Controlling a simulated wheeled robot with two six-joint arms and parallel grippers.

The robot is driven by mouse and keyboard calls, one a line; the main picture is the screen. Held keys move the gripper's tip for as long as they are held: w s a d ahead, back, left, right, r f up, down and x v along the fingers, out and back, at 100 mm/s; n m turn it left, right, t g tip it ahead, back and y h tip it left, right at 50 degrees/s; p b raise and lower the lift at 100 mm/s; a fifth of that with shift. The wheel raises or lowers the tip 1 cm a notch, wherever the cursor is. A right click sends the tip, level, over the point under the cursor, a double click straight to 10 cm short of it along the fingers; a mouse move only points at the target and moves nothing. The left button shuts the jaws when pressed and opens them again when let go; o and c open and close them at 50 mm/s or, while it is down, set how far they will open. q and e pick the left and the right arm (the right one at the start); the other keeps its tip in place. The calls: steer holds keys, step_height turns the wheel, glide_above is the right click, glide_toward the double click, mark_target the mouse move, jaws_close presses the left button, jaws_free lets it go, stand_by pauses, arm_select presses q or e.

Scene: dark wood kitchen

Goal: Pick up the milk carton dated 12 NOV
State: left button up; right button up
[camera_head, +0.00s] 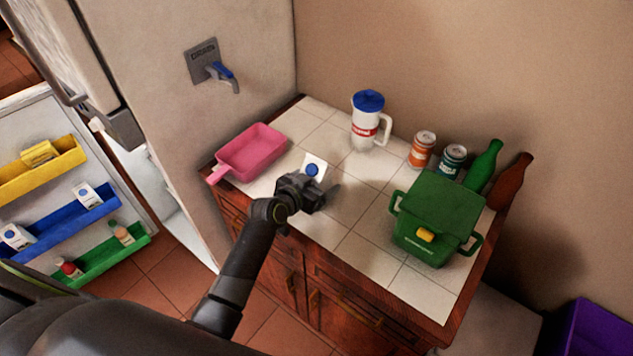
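A white carton with a blue round mark (315,165) is at the counter's left half, right at my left gripper (311,187). The gripper and wrist cover its lower part. I cannot tell whether the fingers are closed on it or whether it rests on the tiles. Two more white cartons with blue marks stand in the blue fridge-door bin: one at its right (87,196) and one at its left (16,237). No date is legible on any carton. My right gripper is not in view.
The tiled counter (355,250) holds a pink tray (251,152), a white jug with blue lid (369,120), two cans (422,149), a green lidded pot (436,217) and two bottles (484,165). The open fridge door has yellow (64,173) and green (104,262) bins.

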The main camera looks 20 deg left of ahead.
arm_select(q)
steer(key=c, duration=1.4)
steer(key=shift+r, duration=0.1)
steer(key=shift+c, duration=0.2)
